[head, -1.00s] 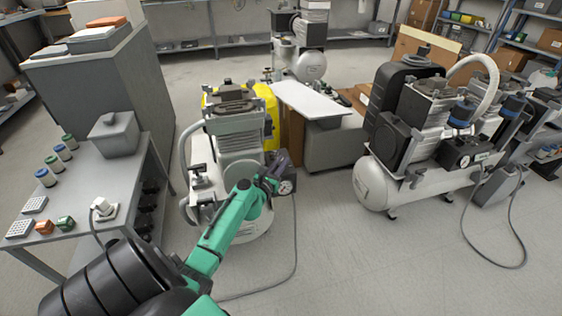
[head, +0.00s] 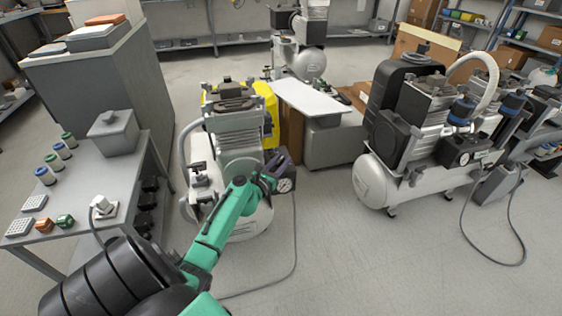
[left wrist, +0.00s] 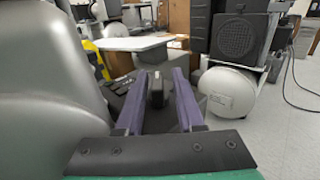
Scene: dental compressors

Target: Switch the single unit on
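The single compressor unit (head: 238,135) stands on the floor at centre left, with a silver motor, a pale tank and a yellow part behind it. A round pressure gauge (head: 285,185) shows on its right side. My left gripper (head: 279,167) is beside that side, just above the gauge. In the left wrist view its two dark purple fingers (left wrist: 158,85) are spread apart. A small black block-like part (left wrist: 156,92) shows between them; I cannot tell whether either finger touches it. The unit's power switch is not clearly seen. My right gripper is out of view.
A larger compressor (head: 375,185) stands to the right, its tank also in the left wrist view (left wrist: 228,92). A grey side table (head: 125,175) with a socket (head: 103,207) is at left. A cable loops on the floor. Open floor lies between the compressors.

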